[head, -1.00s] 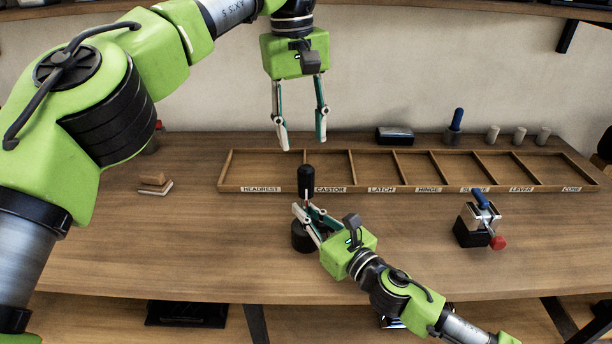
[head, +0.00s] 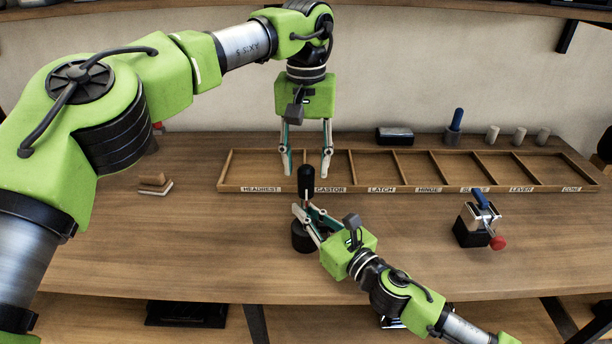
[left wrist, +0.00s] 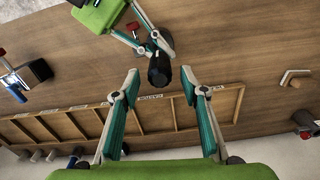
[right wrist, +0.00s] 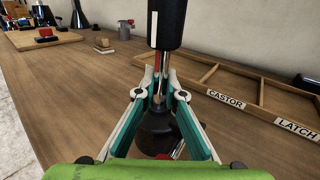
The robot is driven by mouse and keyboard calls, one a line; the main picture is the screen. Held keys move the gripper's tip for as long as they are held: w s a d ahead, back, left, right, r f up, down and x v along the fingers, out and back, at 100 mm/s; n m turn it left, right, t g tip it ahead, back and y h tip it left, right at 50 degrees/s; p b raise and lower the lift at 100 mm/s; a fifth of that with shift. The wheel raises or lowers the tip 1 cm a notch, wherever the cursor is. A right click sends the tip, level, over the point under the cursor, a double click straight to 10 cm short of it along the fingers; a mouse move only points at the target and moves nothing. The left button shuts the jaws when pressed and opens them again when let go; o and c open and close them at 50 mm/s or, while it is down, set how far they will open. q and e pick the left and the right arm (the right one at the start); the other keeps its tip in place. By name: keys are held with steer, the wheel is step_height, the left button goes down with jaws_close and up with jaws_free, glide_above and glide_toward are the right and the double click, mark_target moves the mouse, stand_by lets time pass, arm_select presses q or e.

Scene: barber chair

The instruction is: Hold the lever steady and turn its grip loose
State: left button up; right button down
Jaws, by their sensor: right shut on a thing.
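The lever stands upright on a round dark base (head: 303,237) near the middle of the table. Its black grip (head: 306,179) is on top; in the right wrist view the grip (right wrist: 167,22) rises above my fingers, with the metal shaft below it. My right gripper (head: 304,211) is shut on the lever's shaft, under the grip. My left gripper (head: 307,173) is open and empty, pointing down above the grip, its fingers to either side in the head view. In the left wrist view the grip (left wrist: 159,72) lies between and beyond the open fingertips, apart from them.
A wooden tray (head: 230,187) with labelled compartments lies behind the lever. A clamp-like device with a blue handle (head: 481,199) and red knob stands at right. A small block stack (head: 154,184) lies at left. The table front is clear.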

mark_target(306, 167)
arm_select(q)
steer(key=shift+f, duration=1.85)
steer(key=c, duration=1.1)
steer(key=shift+c, duration=0.2)
